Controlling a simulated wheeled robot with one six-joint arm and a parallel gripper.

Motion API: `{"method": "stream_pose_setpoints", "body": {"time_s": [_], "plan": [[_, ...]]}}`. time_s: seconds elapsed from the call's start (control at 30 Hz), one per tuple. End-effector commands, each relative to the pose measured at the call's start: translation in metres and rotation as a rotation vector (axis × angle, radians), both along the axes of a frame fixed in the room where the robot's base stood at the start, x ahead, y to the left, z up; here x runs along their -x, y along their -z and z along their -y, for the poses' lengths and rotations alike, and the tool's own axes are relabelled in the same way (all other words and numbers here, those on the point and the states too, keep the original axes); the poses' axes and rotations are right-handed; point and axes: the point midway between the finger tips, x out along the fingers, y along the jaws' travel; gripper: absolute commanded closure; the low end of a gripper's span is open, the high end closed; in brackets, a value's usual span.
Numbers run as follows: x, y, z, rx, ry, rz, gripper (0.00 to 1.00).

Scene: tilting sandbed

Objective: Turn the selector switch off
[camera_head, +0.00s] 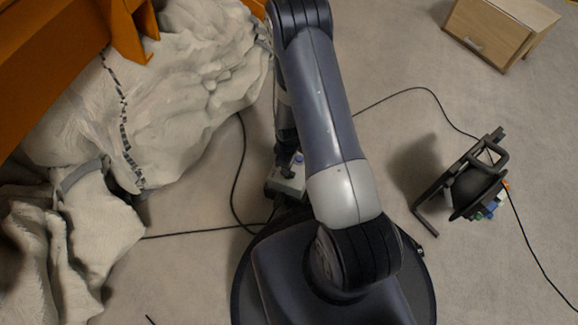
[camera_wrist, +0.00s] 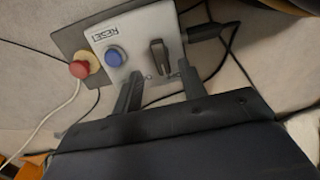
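The selector switch (camera_wrist: 159,57) is a black knob on a light control panel marked RESET (camera_wrist: 142,24). The knob's handle points almost straight up and down in the wrist view. A blue button (camera_wrist: 115,57) is left of it, and a red mushroom button (camera_wrist: 80,69) sits further left. My gripper (camera_wrist: 160,70) is open, with one finger to each side of the knob's lower end. I cannot tell whether the fingers touch the panel or the knob. In the head view the control box (camera_head: 288,184) stands by my base, partly hidden by my arm, and the switch cannot be made out.
Cables (camera_head: 237,180) run over the floor around the box. A sandbed-like pale rocky mass (camera_head: 190,85) and orange frame (camera_head: 60,50) fill the left. A black-framed device (camera_head: 475,185) and a wooden cabinet (camera_head: 495,30) stand right.

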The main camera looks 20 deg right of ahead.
Motion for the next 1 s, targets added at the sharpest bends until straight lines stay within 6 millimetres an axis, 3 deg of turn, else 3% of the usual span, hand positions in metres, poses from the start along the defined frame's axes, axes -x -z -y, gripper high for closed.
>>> {"method": "stream_pose_setpoints", "body": {"time_s": [0.03, 0.13, 0.4, 0.77, 1.0], "plan": [[-0.001, -0.016, 0.0, 0.0, 0.0, 0.003, 0.6], [-0.001, -0.033, 0.0, 0.0, 0.0, 0.002, 0.6], [0.0, -0.053, 0.0, 0.0, -0.001, 0.0, 0.6], [0.0, -0.051, 0.0, 0.0, -0.001, 0.0, 0.6], [0.001, -0.022, 0.0, 0.0, 0.0, -0.004, 0.6]]}}
